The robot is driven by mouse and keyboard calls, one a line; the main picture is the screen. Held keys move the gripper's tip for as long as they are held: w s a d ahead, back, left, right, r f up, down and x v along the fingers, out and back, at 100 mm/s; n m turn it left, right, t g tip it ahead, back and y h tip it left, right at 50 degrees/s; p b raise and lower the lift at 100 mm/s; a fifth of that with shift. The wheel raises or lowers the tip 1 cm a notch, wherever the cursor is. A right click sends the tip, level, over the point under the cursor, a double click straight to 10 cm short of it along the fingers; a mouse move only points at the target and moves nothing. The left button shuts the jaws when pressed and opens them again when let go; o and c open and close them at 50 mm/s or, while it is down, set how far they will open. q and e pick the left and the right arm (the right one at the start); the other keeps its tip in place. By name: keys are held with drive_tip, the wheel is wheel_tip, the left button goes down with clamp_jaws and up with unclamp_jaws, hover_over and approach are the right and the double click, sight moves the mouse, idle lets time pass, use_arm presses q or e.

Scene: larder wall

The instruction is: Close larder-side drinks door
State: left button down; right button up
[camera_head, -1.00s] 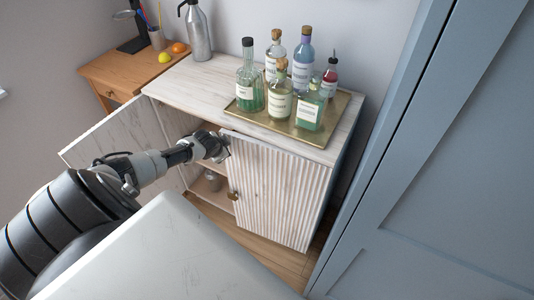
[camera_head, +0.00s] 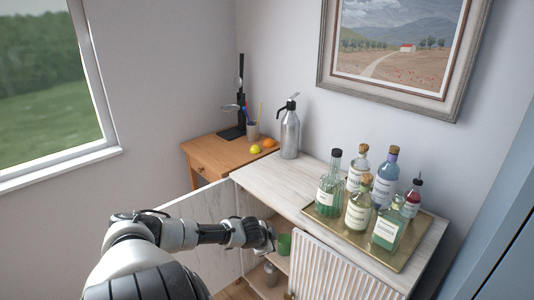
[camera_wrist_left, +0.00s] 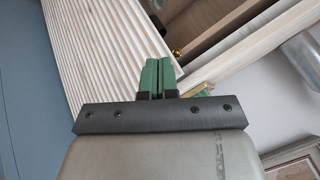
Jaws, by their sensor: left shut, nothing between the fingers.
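The white cabinet has a fluted right door (camera_head: 345,268) on the side of the blue larder. This door looks slightly ajar, with a gap at its left edge; the exact angle is hard to tell. The plain left door (camera_head: 190,215) stands wide open. My left gripper (camera_head: 272,240) is at the cabinet opening, just left of the fluted door's free edge. In the left wrist view, the gripper's green fingers (camera_wrist_left: 158,76) are together and empty, close to the fluted door (camera_wrist_left: 100,50). I cannot tell whether they touch it. My right gripper is not in view.
A brass tray (camera_head: 410,258) with several bottles stands on the cabinet top. A silver siphon (camera_head: 290,133) stands at the back left. A wooden side table (camera_head: 205,155) and the blue larder (camera_head: 490,220) flank the cabinet.

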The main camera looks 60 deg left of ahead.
use_arm(q)
drive_tip(key=m+t+b, duration=0.2)
drive_tip(key=m+b, duration=0.9)
drive_tip(key=b, duration=1.1)
approach(309, 275)
wheel_tip(309, 275, down, 5)
drive_tip(key=w, duration=0.1)
drive_tip(key=w+a, duration=0.1)
drive_tip(key=w, duration=0.1)
drive_tip(key=shift+w+a+r+h, duration=0.1)
drive_tip(key=shift+w+a+h, duration=0.15)
drive_tip(key=shift+h, duration=0.15)
drive_tip(key=shift+w+a, duration=0.1)
drive_tip(key=shift+w, duration=0.45)
drive_tip(key=shift+a, duration=0.1)
